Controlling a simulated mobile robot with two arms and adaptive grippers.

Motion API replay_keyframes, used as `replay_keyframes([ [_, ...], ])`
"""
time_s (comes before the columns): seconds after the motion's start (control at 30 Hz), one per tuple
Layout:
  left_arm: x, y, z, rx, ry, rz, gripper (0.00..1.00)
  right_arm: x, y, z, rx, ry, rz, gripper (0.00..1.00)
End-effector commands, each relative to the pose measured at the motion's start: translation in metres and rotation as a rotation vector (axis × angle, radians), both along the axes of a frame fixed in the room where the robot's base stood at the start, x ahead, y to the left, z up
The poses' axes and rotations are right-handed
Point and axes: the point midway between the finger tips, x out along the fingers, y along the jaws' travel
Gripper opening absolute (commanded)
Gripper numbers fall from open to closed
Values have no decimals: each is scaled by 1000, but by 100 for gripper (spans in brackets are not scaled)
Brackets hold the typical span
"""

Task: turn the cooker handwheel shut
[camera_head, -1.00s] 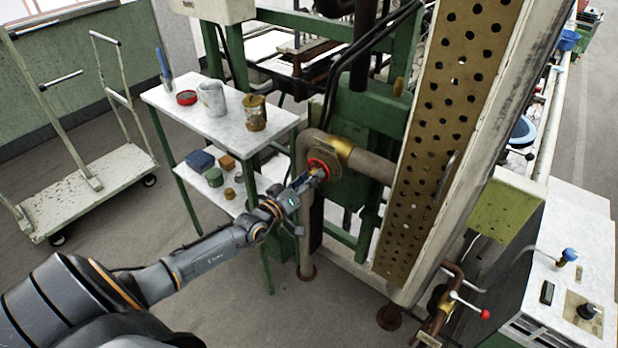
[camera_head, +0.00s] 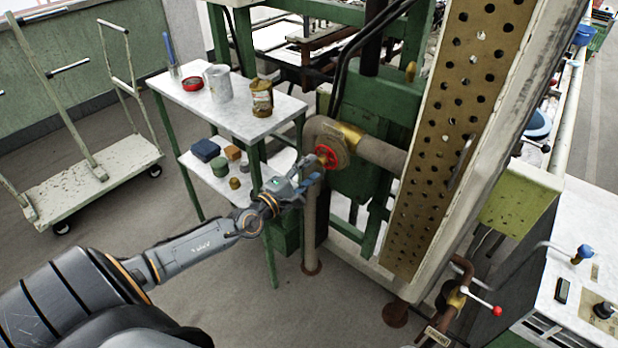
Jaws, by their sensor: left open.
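My left gripper (camera_head: 306,183) is open and empty, just below and left of the wheel. Its fingers look apart from the wheel, though the exact depth gap is hard to judge. My right gripper is not in view.
A white two-shelf table (camera_head: 215,108) with tins, a mug and small blocks stands left of the pipe. A perforated brass panel (camera_head: 450,130) rises to the right. A red-knobbed lever (camera_head: 497,311) sticks out at lower right. A cart (camera_head: 95,185) stands far left.

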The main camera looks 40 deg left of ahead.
Motion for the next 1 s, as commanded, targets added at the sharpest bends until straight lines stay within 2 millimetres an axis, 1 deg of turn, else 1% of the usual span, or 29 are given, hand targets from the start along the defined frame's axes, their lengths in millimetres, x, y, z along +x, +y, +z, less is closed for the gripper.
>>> replay_keyframes([
  [0.03, 0, 0, -4, -98, 5, 0, 42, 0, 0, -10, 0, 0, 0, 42],
  [0.17, 0, 0, -4, -372, 28, -1, 42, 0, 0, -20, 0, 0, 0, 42],
  [0.3, 0, 0, -3, -686, 52, -1, 42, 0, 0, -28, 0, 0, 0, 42],
  [0.5, 0, 0, 0, -1138, 88, 1, 42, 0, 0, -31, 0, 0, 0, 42],
  [0.6, 0, 0, 1, -1281, 100, 0, 42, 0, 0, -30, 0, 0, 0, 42],
  [0.7, 1, 0, 1, -1331, 104, 0, 42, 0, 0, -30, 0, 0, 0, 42],
  [0.77, 3, 0, 1, -1332, 104, 0, 42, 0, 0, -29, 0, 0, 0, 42],
  [1.0, 24, -2, 1, -1327, 103, 1, 42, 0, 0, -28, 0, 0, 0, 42],
])
